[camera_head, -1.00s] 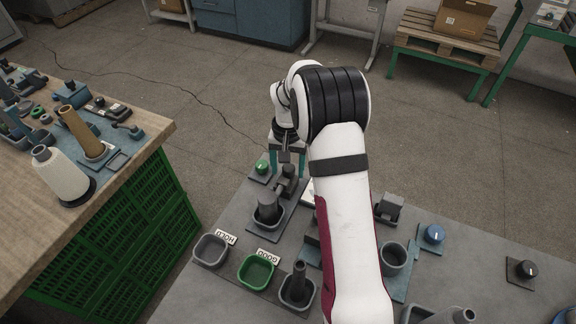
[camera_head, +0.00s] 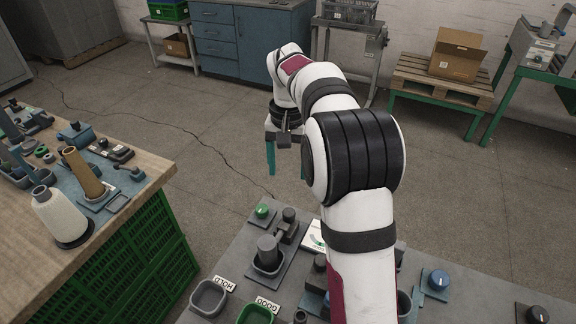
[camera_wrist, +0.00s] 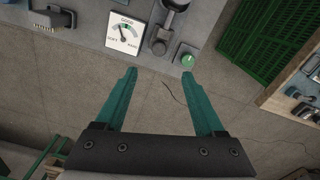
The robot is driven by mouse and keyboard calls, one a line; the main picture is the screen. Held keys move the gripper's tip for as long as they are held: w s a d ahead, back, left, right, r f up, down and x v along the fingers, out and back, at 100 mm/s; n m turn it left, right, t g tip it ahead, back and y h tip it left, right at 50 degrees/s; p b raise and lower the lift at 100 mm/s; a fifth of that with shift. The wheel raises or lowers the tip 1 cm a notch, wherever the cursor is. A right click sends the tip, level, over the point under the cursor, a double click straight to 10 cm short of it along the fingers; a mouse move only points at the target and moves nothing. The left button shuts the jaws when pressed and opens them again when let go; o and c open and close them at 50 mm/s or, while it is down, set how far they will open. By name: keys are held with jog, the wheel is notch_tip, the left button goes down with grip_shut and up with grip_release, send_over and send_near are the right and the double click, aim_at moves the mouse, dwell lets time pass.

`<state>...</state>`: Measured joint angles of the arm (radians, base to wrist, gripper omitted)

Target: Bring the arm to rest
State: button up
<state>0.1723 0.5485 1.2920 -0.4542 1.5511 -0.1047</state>
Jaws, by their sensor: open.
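My gripper (camera_head: 286,153) is open with its two teal fingers apart and nothing between them. It hangs over the bare floor beyond the far edge of the grey table (camera_head: 237,250). In the wrist view my gripper (camera_wrist: 160,75) also shows empty, with floor between and below the fingers. My white arm stretches from the lower right up to the gripper and hides part of the grey table.
A green knob (camera_head: 262,211), a dial gauge (camera_head: 313,236), HOLD and GOOD bins (camera_head: 208,298) and a blue knob (camera_head: 438,280) sit on the grey table.

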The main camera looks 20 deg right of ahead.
jog(key=s+a+r, duration=0.4)
jog(key=s+a, duration=0.1)
jog(key=s, duration=0.4)
jog(key=s+a+f+y, duration=0.1)
jog(key=s+a+f, duration=0.1)
jog(key=s, duration=0.9)
jog(key=s+a+f, duration=0.3)
jog(key=s+a, duration=0.1)
jog(key=s, duration=0.8)
jog(key=shift+s+a+y, duration=0.15)
jog(key=shift+s+y, duration=0.1)
jog(key=shift+y, duration=0.15)
jog(key=shift+f, duration=0.1)
